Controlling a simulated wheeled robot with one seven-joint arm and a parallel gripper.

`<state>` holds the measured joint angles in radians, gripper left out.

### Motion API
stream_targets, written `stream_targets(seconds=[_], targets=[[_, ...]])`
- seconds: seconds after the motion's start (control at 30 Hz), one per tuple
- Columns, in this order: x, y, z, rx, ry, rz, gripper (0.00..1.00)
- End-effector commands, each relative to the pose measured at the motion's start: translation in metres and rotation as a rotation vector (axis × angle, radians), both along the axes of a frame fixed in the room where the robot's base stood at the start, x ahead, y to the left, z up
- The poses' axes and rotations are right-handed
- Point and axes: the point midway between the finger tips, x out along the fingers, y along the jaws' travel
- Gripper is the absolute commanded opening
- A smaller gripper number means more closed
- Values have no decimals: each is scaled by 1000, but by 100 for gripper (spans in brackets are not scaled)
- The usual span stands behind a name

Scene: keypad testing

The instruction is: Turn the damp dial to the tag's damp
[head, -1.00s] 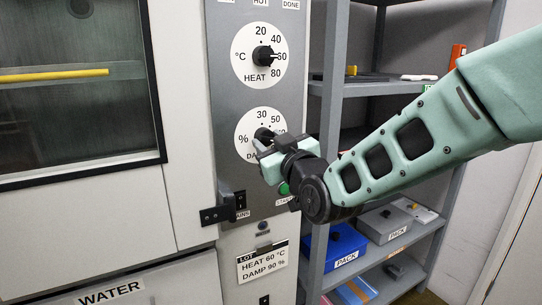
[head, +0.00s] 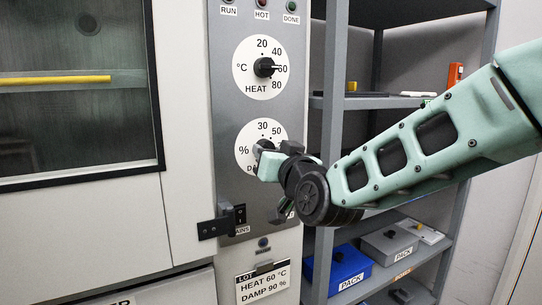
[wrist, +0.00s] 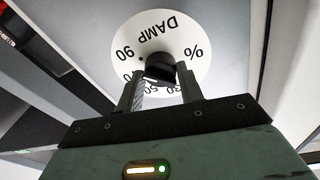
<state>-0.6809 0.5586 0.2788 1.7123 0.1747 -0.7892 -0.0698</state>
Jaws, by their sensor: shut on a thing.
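The damp dial (head: 244,136) is a white disc on the grey control panel, with 30 and 50 showing in the head view. The wrist view shows it upside down, with DAMP, % and 90 readable. My gripper (head: 266,158) is at the dial, its fingers shut on the black damp knob (wrist: 160,66), one on each side. The fingers (wrist: 162,88) hide part of the scale, and I cannot tell where the knob points. The tag (head: 262,284), below the panel, reads LOT, HEAT 60 °C, DAMP 90 %.
The heat dial (head: 264,67) above points to about 60. A black mains switch (head: 239,215) and a black latch (head: 214,228) sit lower left of the damp dial. A shelf rack (head: 385,102) with PACK boxes stands to the right, behind my arm.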

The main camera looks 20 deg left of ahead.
Motion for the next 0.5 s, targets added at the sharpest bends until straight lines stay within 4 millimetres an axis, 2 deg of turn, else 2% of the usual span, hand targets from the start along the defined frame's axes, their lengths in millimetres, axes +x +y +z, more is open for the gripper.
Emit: stream_targets(seconds=[0.27,0.3,0.37,0.5], targets=[[-1,1,-3,-2,6,2,14],[-1,1,-3,-2,6,2,40],[-1,1,-3,-2,6,2,56],[-1,1,-2,-1,3,2,58]])
